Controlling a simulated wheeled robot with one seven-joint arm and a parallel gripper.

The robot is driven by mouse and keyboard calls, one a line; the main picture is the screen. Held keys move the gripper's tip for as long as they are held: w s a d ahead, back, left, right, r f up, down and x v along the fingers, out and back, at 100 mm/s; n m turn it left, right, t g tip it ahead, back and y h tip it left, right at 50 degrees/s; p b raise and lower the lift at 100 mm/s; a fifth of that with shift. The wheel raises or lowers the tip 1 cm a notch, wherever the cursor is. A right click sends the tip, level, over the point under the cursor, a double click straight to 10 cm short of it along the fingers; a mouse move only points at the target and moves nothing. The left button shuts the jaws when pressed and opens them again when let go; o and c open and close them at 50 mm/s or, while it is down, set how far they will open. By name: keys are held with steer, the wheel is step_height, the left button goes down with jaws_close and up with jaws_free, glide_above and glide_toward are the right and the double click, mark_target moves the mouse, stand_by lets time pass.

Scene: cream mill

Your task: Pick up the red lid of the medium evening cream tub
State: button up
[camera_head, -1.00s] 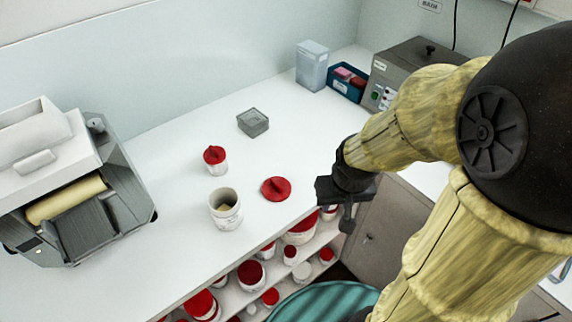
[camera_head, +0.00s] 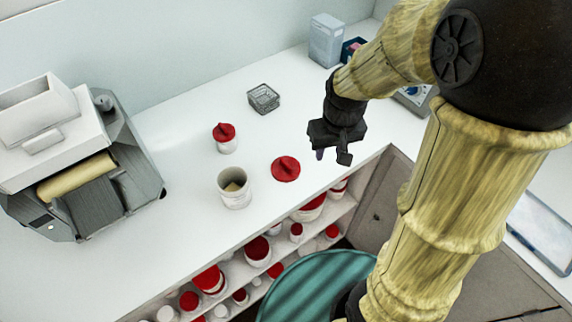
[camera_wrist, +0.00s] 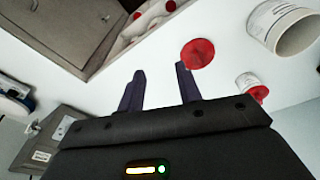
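A round red lid (camera_head: 286,169) with a raised grip lies on the white counter, near its front edge. It also shows in the wrist view (camera_wrist: 197,54), just beyond one fingertip. An open white tub (camera_head: 234,190) with something pale inside stands to its left; the wrist view shows its label (camera_wrist: 280,24). A smaller white tub with a red lid (camera_head: 225,136) stands behind. My gripper (camera_head: 331,155) is above the counter, to the right of the lid and apart from it. In the wrist view its two dark fingers (camera_wrist: 160,78) are spread with nothing between them.
A grey machine with a cream roller (camera_head: 75,170) stands at the left. A small grey wire basket (camera_head: 263,98) and a translucent box (camera_head: 325,40) stand at the back. Shelves of red-lidded tubs (camera_head: 257,249) are below the counter edge. The counter between lid and basket is clear.

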steer(key=w+a+r+n+g+p, duration=0.1)
steer(key=w+a+r+n+p, duration=0.1)
steer(key=w+a, duration=0.5)
steer(key=a+r+n, duration=0.1)
steer(key=a+n, duration=0.1)
steer(key=a, duration=0.1)
steer(key=shift+w+r+g, duration=0.3)
steer(key=shift+g, duration=0.1)
steer(key=p, duration=0.2)
glide_above(286, 163)
step_height(286, 163, down, 12)
steer(key=shift+w+f, duration=0.15)
steer(key=shift+f, duration=0.1)
steer(key=shift+f+p, duration=0.85)
steer(key=shift+f, duration=1.65)
